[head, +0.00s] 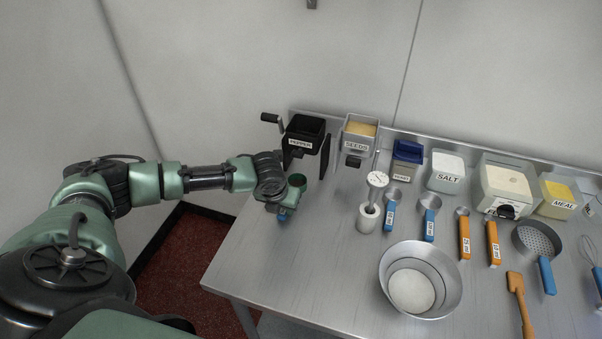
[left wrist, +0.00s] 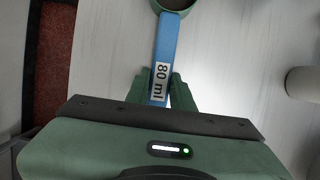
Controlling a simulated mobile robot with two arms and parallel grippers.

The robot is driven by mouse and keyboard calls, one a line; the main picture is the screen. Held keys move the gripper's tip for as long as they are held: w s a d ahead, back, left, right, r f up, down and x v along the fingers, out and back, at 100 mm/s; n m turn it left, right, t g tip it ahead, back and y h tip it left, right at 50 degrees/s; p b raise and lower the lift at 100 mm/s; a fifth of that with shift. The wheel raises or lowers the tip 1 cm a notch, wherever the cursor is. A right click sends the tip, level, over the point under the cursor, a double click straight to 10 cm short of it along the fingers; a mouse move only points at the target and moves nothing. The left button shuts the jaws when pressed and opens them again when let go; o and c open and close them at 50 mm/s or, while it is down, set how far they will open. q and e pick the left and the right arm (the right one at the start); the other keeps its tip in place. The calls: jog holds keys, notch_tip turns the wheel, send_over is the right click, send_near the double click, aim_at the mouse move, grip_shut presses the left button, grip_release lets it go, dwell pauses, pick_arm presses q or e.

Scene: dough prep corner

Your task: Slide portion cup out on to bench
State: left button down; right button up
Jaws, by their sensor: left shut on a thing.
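The portion cup (head: 297,181) is a small green measuring cup with a blue handle. In the left wrist view its handle (left wrist: 166,40) carries an "80 ml" label, and only part of the bowl (left wrist: 176,4) shows at the top edge. My left gripper (left wrist: 161,98) is shut on the handle. In the head view the left gripper (head: 283,208) is over the bench's (head: 260,255) left part, in front of the pepper dispenser (head: 303,137). I cannot tell whether the cup touches the bench. The right gripper is out of view.
A seeds dispenser (head: 357,137) stands right of the pepper one. The bench's left front is clear.

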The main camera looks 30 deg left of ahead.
pick_arm(q)
jog(key=shift+s+d+r+p, duration=0.15)
jog(key=shift+s+p, duration=0.3)
jog(key=shift+s, duration=0.25)
jog(key=shift+s+d+f+p, duration=0.1)
jog(key=shift+s+d+p, duration=0.05)
jog(key=shift+s+p, duration=0.4)
jog(key=shift+s+d, duration=0.15)
jog(key=shift+s, duration=0.55)
jog(key=shift+s+d+r+p, duration=0.1)
jog(key=shift+s+d+p, duration=0.1)
jog(key=shift+s+p, duration=0.6)
jog(key=shift+s+d+p, duration=0.25)
jog(key=shift+s+p, duration=0.5)
jog(key=shift+s, duration=0.15)
jog(key=c, duration=1.1)
grip_release()
jog(key=shift+c, duration=0.2)
